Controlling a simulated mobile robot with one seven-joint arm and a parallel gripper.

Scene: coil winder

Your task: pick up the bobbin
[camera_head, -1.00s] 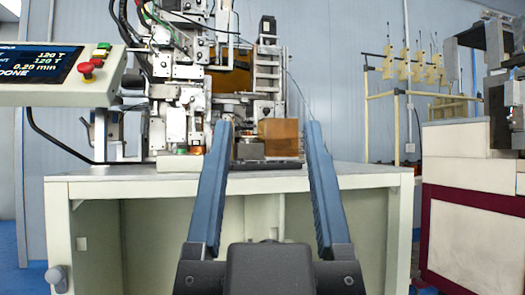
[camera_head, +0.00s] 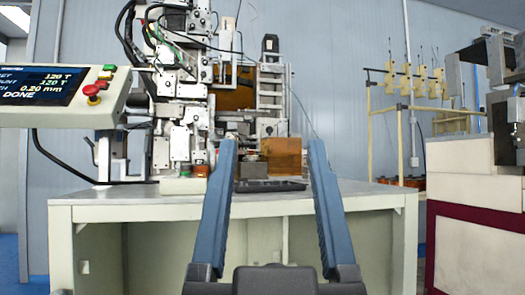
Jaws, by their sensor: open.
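My gripper (camera_head: 272,146) is open, with two long blue fingers reaching up through the middle of the head view. Nothing shows held between them. A coil winder (camera_head: 183,125) stands on a pale workbench beyond the fingers. A small copper-orange part (camera_head: 201,170) sits low on the winder, just left of the left fingertip; it may be the bobbin, but it is too small to tell. A small grey metal part (camera_head: 250,168) shows between the fingers, above a dark tray (camera_head: 268,185) on the bench.
An amber see-through panel (camera_head: 282,157) stands behind the right finger. A control box (camera_head: 62,88) with a screen reading DONE and a red button hangs at left. The workbench (camera_head: 375,197) is bare at right. A white and maroon cabinet (camera_head: 470,205) stands further right.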

